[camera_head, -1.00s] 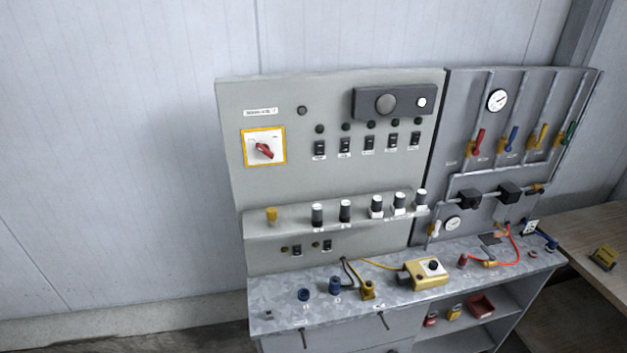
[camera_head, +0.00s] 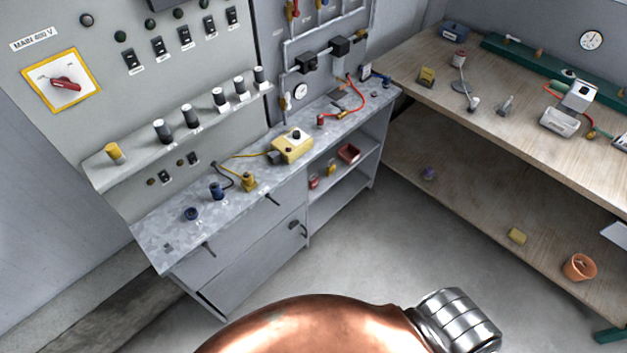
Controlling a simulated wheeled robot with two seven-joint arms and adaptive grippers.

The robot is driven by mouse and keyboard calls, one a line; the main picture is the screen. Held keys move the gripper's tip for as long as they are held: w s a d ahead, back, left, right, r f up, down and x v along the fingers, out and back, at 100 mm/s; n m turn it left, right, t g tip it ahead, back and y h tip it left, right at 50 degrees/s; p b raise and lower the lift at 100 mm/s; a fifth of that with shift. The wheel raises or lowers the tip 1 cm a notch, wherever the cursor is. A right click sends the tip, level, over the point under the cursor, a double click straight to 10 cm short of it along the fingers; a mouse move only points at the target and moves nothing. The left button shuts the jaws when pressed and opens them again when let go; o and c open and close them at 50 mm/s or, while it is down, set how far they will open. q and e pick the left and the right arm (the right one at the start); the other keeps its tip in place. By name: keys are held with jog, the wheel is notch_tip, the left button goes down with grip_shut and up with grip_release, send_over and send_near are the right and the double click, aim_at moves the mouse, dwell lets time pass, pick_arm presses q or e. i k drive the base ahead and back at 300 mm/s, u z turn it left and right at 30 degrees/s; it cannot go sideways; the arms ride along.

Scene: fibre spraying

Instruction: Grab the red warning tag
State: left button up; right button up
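I cannot pick out a red warning tag with certainty. A small red item (camera_head: 314,182) and a small yellow item (camera_head: 331,170) sit on the shelf under the metal bench. A red open tray (camera_head: 348,153) is on the same shelf, to their right. These are too small to tell whether any is a tag. Neither of my grippers is in view.
The metal bench top (camera_head: 165,240) carries a yellow control box (camera_head: 292,146), blue fittings and a red hose. A panel with a red rotary switch (camera_head: 66,84) stands behind it. A wooden table (camera_head: 520,125) is at right. Floor between them is clear.

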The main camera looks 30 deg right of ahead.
aim_at(314, 182)
jog(key=z, duration=0.25)
jog(key=i, duration=1)
jog(key=u, duration=0.05)
